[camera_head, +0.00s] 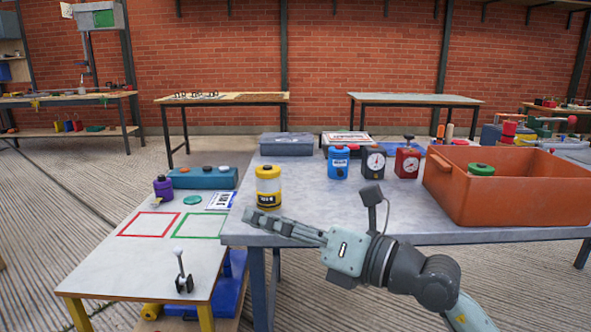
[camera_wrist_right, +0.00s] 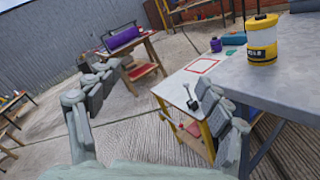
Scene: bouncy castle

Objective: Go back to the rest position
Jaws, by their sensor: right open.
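My right gripper (camera_head: 252,218) reaches in from the right, in front of the grey table's near edge, with its fingers pointing left. In the right wrist view its two fingers (camera_wrist_right: 160,100) are spread wide apart with nothing between them. A yellow and white canister (camera_head: 268,186) stands upright on the grey table just beyond the fingers, apart from them. It also shows in the wrist view (camera_wrist_right: 262,40). My left gripper is not in view.
The grey table (camera_head: 330,215) also holds a blue canister (camera_head: 338,162), two gauges, a dark case and an orange crate (camera_head: 500,205). A lower white table (camera_head: 130,262) at left has red and green outlined squares, a purple bottle (camera_head: 163,188) and a small lever (camera_head: 182,272).

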